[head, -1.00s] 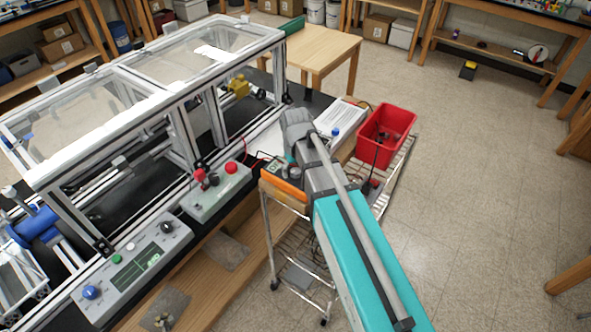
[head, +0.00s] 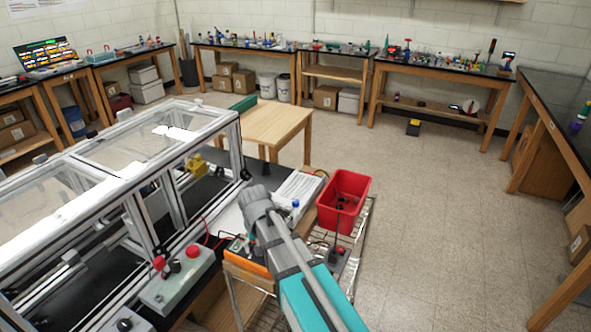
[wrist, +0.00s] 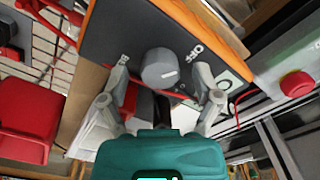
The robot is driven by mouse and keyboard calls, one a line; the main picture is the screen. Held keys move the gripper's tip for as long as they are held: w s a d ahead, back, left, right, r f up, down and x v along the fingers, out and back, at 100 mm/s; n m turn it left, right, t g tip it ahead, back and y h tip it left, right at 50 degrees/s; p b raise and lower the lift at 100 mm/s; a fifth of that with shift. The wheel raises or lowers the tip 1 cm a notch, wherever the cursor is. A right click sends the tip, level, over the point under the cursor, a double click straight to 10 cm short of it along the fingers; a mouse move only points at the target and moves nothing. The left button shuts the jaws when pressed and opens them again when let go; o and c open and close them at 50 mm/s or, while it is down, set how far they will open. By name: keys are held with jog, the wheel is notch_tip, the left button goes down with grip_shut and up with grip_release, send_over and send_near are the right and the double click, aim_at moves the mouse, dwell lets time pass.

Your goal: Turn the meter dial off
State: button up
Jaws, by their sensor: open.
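The meter (head: 248,262) has a dark face and orange edges. It sits on the near right end of the bench in the head view, partly hidden by my arm. In the wrist view the meter face (wrist: 150,25) fills the upper middle, with a round grey dial (wrist: 160,68) and a white OFF label to the right of it. A pale mark shows on the dial, toward its lower right. My gripper (wrist: 161,80) is open, with one finger on each side of the dial. I cannot tell whether the fingers touch it. The fingertips are hidden in the head view.
A clear framed enclosure (head: 150,150) stands left of my arm. A grey control box (head: 178,280) with a red button is beside the meter. A red bin (head: 343,200) sits on a wire cart to the right. Open floor lies further right.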

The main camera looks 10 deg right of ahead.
jog(key=m, duration=0.3)
jog(key=shift+m, duration=0.4)
jog(key=m, duration=0.3)
jog(key=shift+m, duration=0.4)
jog(key=shift+r, duration=0.15)
notch_tip(320, 180, up, 14)
jog(key=p, duration=1.4)
jog(key=s+d+f+n+b, duration=0.4)
jog(key=s+d+f+b, duration=0.15)
jog(key=d, duration=0.25)
jog(key=s+d+f+n+b, duration=0.3)
jog(key=s+d+f+b, duration=0.1)
jog(key=d+f+b, duration=0.35)
jog(key=w+r+m+p, duration=0.1)
jog(key=w+r+p, duration=0.3)
jog(key=w, duration=0.5)
jog(key=w+r+m+p, duration=0.1)
jog(key=w+r+p, duration=0.3)
jog(key=w, duration=0.6)
jog(key=w+a+r+m+p, duration=0.1)
jog(key=w+r+p, duration=0.3)
jog(key=w, duration=0.6)
jog(key=shift+r+m+p, duration=0.2)
jog(key=shift+m+p, duration=0.2)
jog(key=shift+m, duration=0.2)
